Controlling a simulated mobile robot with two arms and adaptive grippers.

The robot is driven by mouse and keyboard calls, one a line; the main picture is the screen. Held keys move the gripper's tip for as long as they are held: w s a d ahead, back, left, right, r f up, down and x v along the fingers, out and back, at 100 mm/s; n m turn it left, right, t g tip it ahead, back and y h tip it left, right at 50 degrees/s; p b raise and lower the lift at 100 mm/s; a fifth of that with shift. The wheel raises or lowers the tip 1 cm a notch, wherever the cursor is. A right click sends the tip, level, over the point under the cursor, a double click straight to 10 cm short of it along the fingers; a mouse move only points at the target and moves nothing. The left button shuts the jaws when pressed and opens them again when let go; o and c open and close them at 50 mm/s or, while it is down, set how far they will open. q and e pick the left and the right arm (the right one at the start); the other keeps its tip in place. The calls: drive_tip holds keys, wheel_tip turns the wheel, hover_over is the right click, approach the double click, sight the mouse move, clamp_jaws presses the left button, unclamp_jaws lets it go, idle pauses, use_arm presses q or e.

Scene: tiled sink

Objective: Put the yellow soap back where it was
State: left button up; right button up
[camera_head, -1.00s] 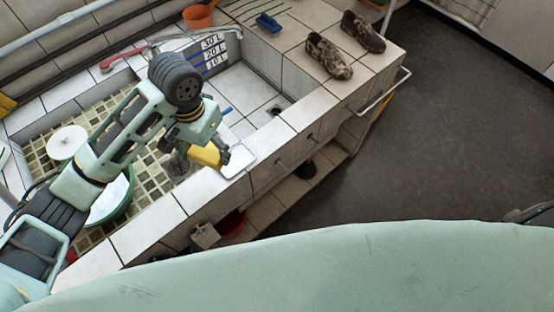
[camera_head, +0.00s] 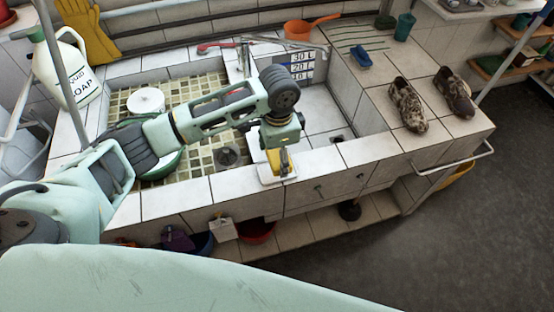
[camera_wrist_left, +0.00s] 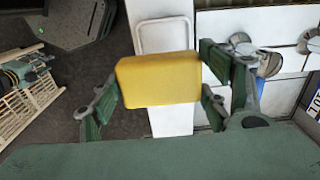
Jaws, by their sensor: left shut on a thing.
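The yellow soap (camera_head: 279,161) is a small block held between the fingers of my left gripper (camera_head: 281,150). In the left wrist view the soap (camera_wrist_left: 158,79) sits between the two green fingers of the gripper (camera_wrist_left: 160,88), which press its sides. A white rectangular soap dish (camera_head: 266,179) lies on the tiled front ledge of the sink, and the soap is above it in the head view. In the left wrist view the dish (camera_wrist_left: 163,23) looks empty and is partly hidden behind the soap. I cannot tell the exact height of the soap. My right gripper is not in view.
The tiled ledge (camera_head: 330,160) is bare right of the dish. Camouflage shoes (camera_head: 408,104), a blue brush (camera_head: 362,60) and a teal cup (camera_head: 404,26) stand on the counter. A white soap jug (camera_head: 68,75) is at left. The sink basins lie behind the ledge.

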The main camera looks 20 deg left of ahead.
sight(277, 163)
use_arm(q)
drive_tip(key=shift+w+a+f, duration=0.35)
drive_tip(key=shift+w+f, duration=0.05)
drive_tip(key=shift+f, duration=0.05)
wheel_tip(277, 163, down, 3)
drive_tip(key=shift+f+p, duration=0.15)
drive_tip(key=shift+p, duration=0.4)
drive_tip(key=shift+f, duration=0.25)
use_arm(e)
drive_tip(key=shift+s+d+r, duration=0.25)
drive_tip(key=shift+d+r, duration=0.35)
use_arm(q)
drive_tip(key=shift+f, duration=0.15)
drive_tip(key=o, duration=1.3)
drive_tip(key=shift+c, duration=0.2)
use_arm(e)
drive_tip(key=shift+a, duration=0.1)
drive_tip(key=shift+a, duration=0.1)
